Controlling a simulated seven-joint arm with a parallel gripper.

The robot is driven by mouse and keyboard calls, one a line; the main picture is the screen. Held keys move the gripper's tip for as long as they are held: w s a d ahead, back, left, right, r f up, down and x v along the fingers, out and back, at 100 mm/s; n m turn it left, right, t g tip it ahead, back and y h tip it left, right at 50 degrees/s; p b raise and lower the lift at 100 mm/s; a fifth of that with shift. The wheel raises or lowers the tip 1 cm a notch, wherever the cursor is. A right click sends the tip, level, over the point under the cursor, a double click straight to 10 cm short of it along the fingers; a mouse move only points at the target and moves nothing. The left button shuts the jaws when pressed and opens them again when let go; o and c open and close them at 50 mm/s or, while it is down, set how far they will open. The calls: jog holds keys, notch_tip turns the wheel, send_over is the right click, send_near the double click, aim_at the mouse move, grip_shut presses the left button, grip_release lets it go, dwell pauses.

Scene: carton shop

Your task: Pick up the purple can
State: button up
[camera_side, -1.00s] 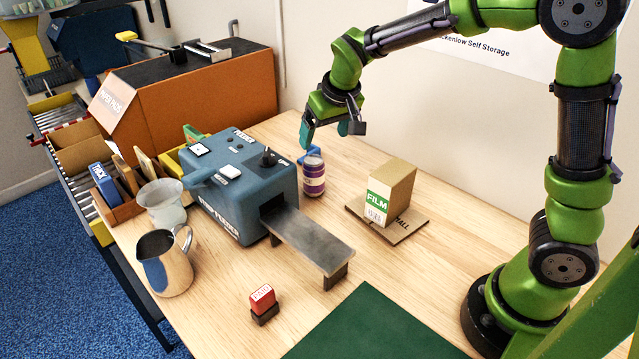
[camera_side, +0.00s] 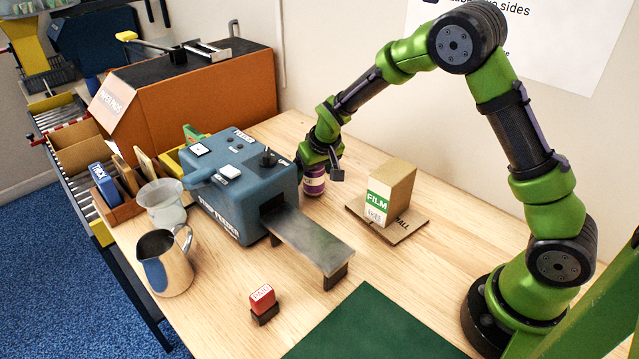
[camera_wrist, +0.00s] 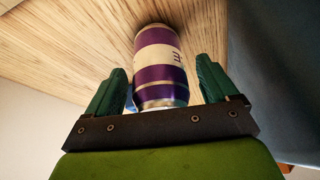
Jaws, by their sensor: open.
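The purple can (camera_side: 314,182) stands upright on the wooden table, just right of the blue feeder machine, with a pale label band around it. My gripper (camera_side: 322,165) is low over the can and hides its top in the side view. In the wrist view the can (camera_wrist: 160,66) lies between the two green fingers of my gripper (camera_wrist: 163,90). The fingers are open, with a visible gap at each side of the can.
The blue feeder machine (camera_side: 236,184) with its metal chute (camera_side: 310,239) stands close on the left. A FILM carton (camera_side: 390,190) on a brown board (camera_side: 408,224) is to the right. A metal pitcher (camera_side: 163,263), glass beaker (camera_side: 160,200) and red stamp (camera_side: 262,299) are further front.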

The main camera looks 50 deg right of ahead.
jog(key=shift+w+f, duration=0.2)
jog(key=shift+f, duration=0.3)
jog(key=c, duration=1)
jog(key=shift+r, duration=0.1)
jog(key=shift+c, duration=0.2)
